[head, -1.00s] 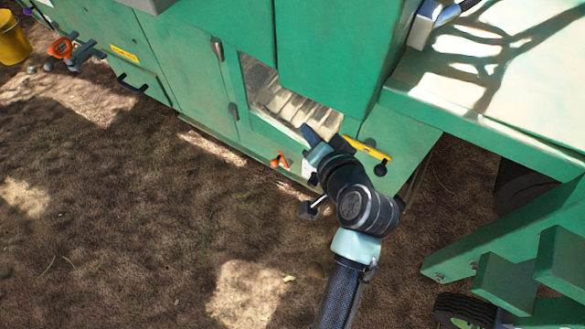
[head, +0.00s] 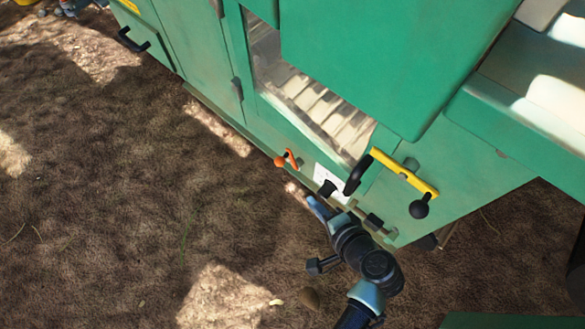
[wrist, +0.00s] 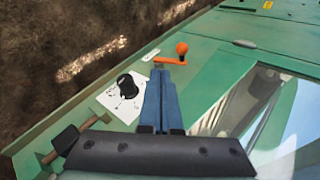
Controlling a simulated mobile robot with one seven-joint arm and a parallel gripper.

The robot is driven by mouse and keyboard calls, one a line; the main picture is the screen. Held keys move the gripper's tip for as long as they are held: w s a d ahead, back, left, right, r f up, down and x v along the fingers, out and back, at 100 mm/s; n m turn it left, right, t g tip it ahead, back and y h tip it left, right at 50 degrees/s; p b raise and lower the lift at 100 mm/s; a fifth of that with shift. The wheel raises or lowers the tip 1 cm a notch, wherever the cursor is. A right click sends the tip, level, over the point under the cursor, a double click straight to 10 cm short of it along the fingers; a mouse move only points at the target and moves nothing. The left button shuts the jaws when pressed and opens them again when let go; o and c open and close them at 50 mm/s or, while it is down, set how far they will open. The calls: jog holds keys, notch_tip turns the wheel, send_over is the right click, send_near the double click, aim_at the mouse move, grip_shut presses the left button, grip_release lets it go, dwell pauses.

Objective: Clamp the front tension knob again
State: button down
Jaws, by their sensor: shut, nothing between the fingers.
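A dark, blocky knob on a rod (head: 373,221), which I take for the front tension knob, sits at the green machine's lower edge. The wrist view shows it at the left (wrist: 66,139), beside my gripper and apart from it. My gripper (head: 314,202) has its blue fingers together and empty. In the head view it is left of the knob, near the machine's lower side. In the wrist view the fingers (wrist: 160,74) point toward the orange lever; whether they touch it cannot be told.
A round black dial (head: 328,187) sits on a white label. An orange lever (head: 288,159) is to its left. A yellow lever (head: 404,174) with a black ball juts out to the right. A glazed window (head: 310,98) lies above. Open dirt ground spreads at the left.

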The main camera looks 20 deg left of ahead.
jog(key=w+a+r+b+x, duration=0.1)
jog(key=r+b+x, duration=0.1)
jog(key=b+x, duration=0.7)
jog(key=x, duration=0.4)
jog(key=shift+a+r+b, duration=0.15)
jog(key=shift+r+b, duration=0.1)
jog(key=shift+b, duration=0.05)
jog(key=shift+r+p, duration=0.15)
jog(key=shift+p, duration=0.25)
